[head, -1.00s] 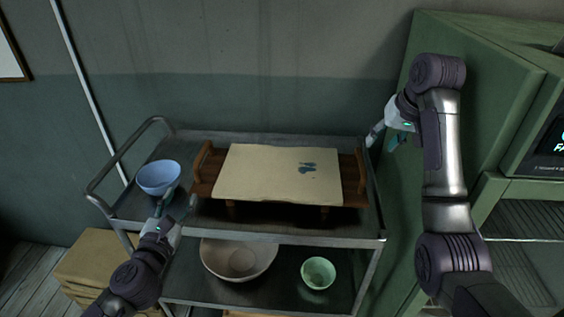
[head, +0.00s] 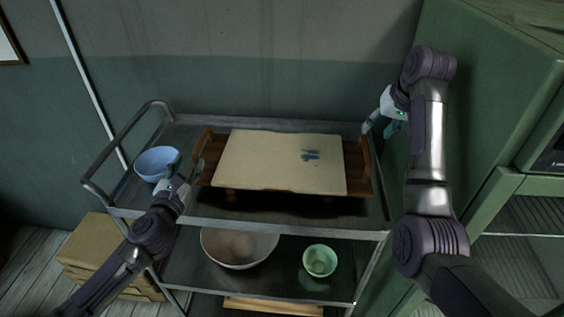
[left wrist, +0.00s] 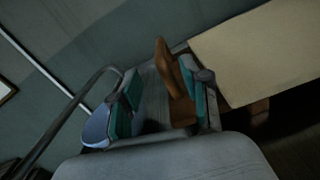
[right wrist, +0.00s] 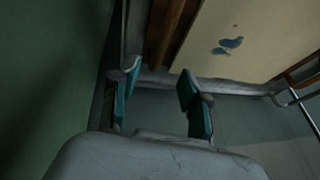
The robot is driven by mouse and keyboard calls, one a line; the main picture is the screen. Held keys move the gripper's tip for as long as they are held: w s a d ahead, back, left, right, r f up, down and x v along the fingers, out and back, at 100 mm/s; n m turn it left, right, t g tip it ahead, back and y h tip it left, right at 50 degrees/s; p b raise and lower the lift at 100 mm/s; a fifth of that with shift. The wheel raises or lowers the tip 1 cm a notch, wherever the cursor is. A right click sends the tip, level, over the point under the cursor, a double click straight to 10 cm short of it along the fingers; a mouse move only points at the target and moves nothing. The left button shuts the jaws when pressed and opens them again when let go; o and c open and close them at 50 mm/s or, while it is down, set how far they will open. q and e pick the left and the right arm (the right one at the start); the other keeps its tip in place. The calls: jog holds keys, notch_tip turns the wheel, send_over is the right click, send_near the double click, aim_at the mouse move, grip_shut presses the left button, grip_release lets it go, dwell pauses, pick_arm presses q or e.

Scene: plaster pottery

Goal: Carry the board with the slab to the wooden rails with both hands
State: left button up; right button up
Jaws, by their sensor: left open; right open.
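The brown wooden board (head: 357,175) stands on the cart's top shelf, with a raised handle at each end. The cream slab (head: 270,160) lies flat on it, with blue marks at right. My left gripper (head: 184,172) is open beside the left handle (head: 203,150). In the left wrist view this handle (left wrist: 172,80) shows between the fingers, closer to the right one. My right gripper (head: 373,126) is open by the right handle (head: 366,157). In the right wrist view the board's brown end (right wrist: 165,30) appears beyond the open fingers. I cannot make out the wooden rails for certain.
A blue bowl (head: 153,160) stands close to my left gripper. The middle shelf holds a beige bowl (head: 240,247) and a green bowl (head: 320,261). A light wooden piece (head: 270,305) shows below. A green cabinet (head: 480,90) stands close at right.

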aim_at(366, 142)
pick_arm(q)
jog(key=w, duration=0.6)
jog(key=w+d, duration=0.1)
jog(key=w, duration=0.2)
pick_arm(e)
jog(key=x, duration=0.9)
jog(key=shift+d, duration=0.1)
pick_arm(q)
grip_shut()
pick_arm(e)
grip_shut()
